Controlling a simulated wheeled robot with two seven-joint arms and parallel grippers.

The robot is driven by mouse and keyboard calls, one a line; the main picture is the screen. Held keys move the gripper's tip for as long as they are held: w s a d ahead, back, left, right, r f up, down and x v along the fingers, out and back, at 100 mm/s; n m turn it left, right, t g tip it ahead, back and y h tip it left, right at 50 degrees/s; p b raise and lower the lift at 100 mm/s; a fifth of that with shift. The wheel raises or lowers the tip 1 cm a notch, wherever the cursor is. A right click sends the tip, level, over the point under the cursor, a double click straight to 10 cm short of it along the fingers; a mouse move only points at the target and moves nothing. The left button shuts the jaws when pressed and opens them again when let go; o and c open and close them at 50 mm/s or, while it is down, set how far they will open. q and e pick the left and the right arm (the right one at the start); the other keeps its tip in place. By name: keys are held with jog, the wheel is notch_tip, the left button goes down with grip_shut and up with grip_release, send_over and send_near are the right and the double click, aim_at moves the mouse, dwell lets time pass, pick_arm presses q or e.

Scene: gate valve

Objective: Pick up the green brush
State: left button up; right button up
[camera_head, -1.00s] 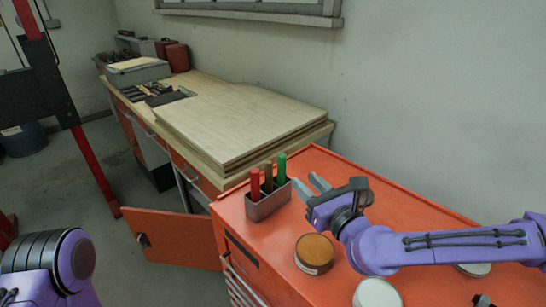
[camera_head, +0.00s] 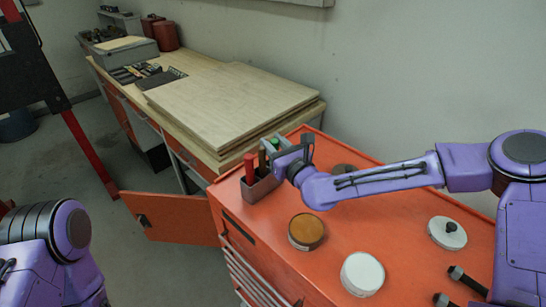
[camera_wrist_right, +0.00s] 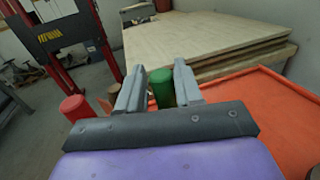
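The green brush (camera_wrist_right: 162,88) shows its green handle between the two fingers of my right gripper (camera_wrist_right: 158,85) in the right wrist view. In the head view only the top of the green brush (camera_head: 276,141) shows beside the right gripper (camera_head: 272,147). The fingers are apart, one on each side of the handle, with a small gap visible. The brush stands in a grey metal holder (camera_head: 258,189) with a red-handled brush (camera_head: 249,168) and a brown-handled one (camera_wrist_right: 114,92). My left gripper is out of view; only the left arm shows.
The holder stands at the left edge of an orange cabinet (camera_head: 335,235). A brown-lidded can (camera_head: 307,229), a white can (camera_head: 362,273) and a pale lid with a knob (camera_head: 447,233) are on it. A wooden workbench (camera_head: 225,110) with stacked boards lies behind.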

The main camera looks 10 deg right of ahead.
jog(key=c, duration=0.5)
jog(key=shift+w+f, duration=0.1)
grip_shut()
notch_tip(320, 180, up, 9)
jog(key=shift+d+b, duration=0.1)
jog(key=shift+b, duration=0.9)
jog(key=shift+r, duration=0.55)
